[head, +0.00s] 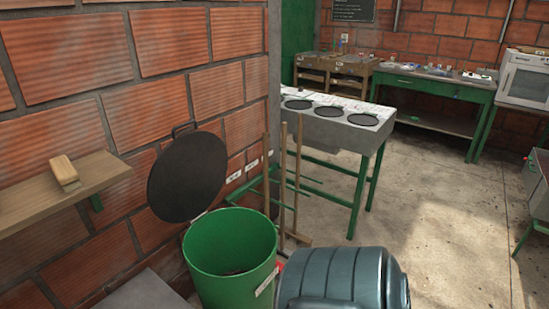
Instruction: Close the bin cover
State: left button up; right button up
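A green bin (231,262) stands against the brick wall at the lower middle of the head view, with its top open. Its round black cover (187,177) is raised and tilted back towards the wall, with a small handle at its upper edge. The cover meets the bin at the back left of the rim. Neither of my grippers is in view.
A grey-blue ribbed container (343,279) stands close to the bin's right. Wooden poles (283,180) stand behind the bin. A wooden shelf (60,186) holding a brush (64,172) juts from the wall at left. A counter (335,129) stands beyond.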

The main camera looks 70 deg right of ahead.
aim_at(190, 173)
jog(key=z, duration=1.65)
